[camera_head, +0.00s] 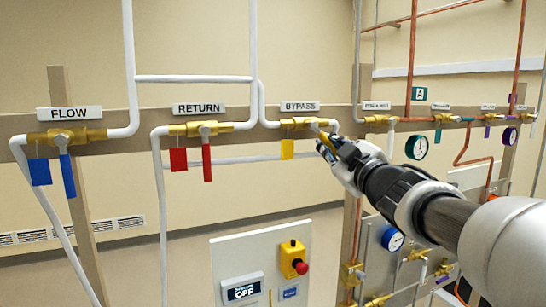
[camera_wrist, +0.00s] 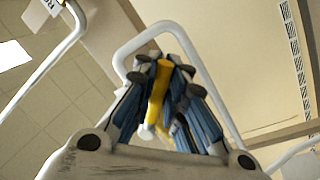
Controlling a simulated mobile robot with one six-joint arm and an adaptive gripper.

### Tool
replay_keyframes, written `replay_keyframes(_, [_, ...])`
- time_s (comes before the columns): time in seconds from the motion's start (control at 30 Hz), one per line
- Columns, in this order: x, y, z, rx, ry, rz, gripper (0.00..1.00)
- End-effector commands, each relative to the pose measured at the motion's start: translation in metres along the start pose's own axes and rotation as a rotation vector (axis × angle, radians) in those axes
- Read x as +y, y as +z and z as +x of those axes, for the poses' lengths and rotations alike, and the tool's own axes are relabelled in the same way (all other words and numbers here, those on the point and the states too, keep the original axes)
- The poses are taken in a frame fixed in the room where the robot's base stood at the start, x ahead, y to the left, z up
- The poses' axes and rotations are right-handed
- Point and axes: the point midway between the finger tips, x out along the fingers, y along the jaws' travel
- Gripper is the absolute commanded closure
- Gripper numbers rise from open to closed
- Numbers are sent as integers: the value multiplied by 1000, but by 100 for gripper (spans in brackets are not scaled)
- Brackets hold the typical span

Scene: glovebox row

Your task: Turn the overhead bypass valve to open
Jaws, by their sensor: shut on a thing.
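The brass bypass valve (camera_head: 300,124) sits on the wall rail under the BYPASS label (camera_head: 299,106), with a yellow tag (camera_head: 287,149) hanging at its left. My gripper (camera_head: 328,146) is at the valve's right end. In the wrist view my gripper (camera_wrist: 165,100) is shut on the yellow lever handle (camera_wrist: 158,88), which lies between the two blue-padded fingers. In the head view the fingers hide most of the handle; the short part that shows slants down and right from the valve stem.
Left of it are the RETURN valve (camera_head: 207,128) with a red handle (camera_head: 206,162) and the FLOW valve (camera_head: 66,136) with a blue handle (camera_head: 67,175), both handles hanging down. White pipes run around the valves. A panel with a red button (camera_head: 301,268) stands below.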

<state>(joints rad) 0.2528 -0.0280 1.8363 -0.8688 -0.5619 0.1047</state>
Motion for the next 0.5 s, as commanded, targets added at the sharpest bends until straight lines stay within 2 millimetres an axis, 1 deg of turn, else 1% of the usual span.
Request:
replay_keyframes(0.03, [0,4,0,-1,-2,-30,100])
replay_keyframes(0.2, [5,4,1,14,-4,-110,100])
replay_keyframes(0.5, [9,3,2,26,-5,-170,100])
